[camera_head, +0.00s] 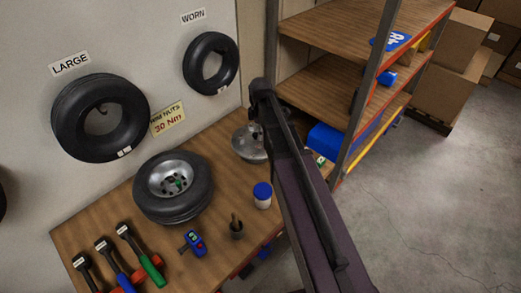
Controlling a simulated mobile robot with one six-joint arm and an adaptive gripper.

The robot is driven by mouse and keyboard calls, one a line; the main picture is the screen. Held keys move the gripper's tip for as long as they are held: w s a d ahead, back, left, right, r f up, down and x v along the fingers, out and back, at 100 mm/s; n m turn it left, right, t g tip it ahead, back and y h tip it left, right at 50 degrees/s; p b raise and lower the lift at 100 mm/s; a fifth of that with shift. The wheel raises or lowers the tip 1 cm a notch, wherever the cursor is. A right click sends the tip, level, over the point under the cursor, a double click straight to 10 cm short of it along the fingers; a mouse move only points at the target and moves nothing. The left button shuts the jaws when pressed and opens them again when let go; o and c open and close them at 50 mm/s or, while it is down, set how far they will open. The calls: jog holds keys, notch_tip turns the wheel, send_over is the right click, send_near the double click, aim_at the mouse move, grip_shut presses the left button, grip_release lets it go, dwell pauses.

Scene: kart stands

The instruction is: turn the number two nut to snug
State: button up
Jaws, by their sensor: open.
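A wheel with a black tyre (190,208) and a silver rim (160,171) lies flat on the wooden bench. A small green spot (178,183) shows near the hub centre. The single nuts and any numbers on them are too small to tell apart, so I cannot pick out number two. Three long-handled tools lie at the bench's front left: a black one (84,265), a blue one (122,279) and a green one (150,268), each with a pale label.
A metal rim (247,146) lies behind my arm. A wall sign (167,119) reads 30 Nm. Shelving (330,75) stands right; grey floor is open beyond.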

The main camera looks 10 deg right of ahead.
aim_at(260, 146)
jog(key=shift+f+b, duration=3.9)
jog(key=shift+f, duration=0.35)
grip_shut()
